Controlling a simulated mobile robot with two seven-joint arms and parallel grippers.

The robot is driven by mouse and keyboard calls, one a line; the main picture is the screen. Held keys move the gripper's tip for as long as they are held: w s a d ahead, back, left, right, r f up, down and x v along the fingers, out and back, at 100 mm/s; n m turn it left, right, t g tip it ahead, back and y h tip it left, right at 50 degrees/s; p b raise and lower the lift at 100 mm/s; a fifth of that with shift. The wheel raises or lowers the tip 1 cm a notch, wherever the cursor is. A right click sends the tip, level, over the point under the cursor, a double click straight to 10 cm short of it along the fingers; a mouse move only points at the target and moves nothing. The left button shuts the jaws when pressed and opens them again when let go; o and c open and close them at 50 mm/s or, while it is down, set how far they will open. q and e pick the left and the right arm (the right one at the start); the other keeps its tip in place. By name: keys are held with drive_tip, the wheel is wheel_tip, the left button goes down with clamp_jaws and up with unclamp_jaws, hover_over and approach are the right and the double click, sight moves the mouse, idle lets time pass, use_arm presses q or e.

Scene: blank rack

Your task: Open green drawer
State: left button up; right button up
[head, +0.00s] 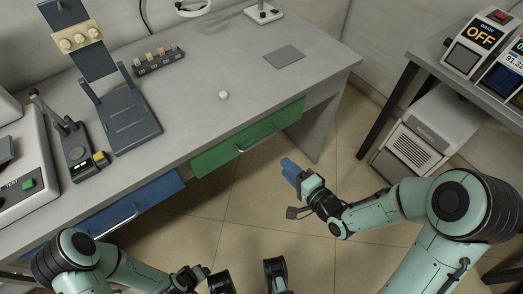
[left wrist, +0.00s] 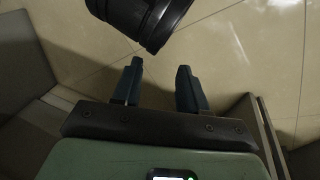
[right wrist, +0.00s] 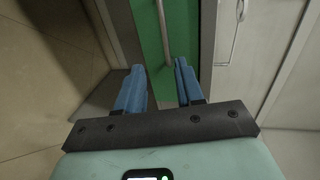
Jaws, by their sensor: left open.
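The green drawer (head: 225,152) is in the desk front below the tabletop, and it looks shut. Its metal handle (head: 254,142) runs along the front. In the right wrist view the green front (right wrist: 150,35) and handle (right wrist: 164,38) lie ahead of the fingers. My right gripper (head: 290,169) is to the right of the drawer in the head view, apart from the handle. Its blue fingers are spread and empty in the right wrist view (right wrist: 158,68). My left gripper (left wrist: 160,65) is open and empty over the floor, with a dark rounded part of mine ahead.
A blue drawer (head: 135,207) is at the desk's left. On the desk (head: 205,80) are a small white ball (head: 223,95), a grey plate (head: 284,58) and dark stands (head: 122,120). A side table (head: 425,45) with devices stands at right. Floor (head: 240,200) before the green drawer is clear.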

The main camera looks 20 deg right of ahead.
use_arm(q)
drive_tip(key=s+a+f+g+b, duration=0.1)
drive_tip(key=s+a+f+b, duration=0.1)
drive_tip(key=f+b, duration=0.3)
drive_tip(key=shift+s+f+n+g+y, duration=0.3)
drive_tip(key=shift+s+f, duration=0.6)
drive_tip(key=shift+f, duration=0.45)
use_arm(e)
drive_tip(key=r+x, duration=0.1)
drive_tip(key=x, duration=1.2)
drive_tip(key=shift+w, duration=0.3)
clamp_jaws()
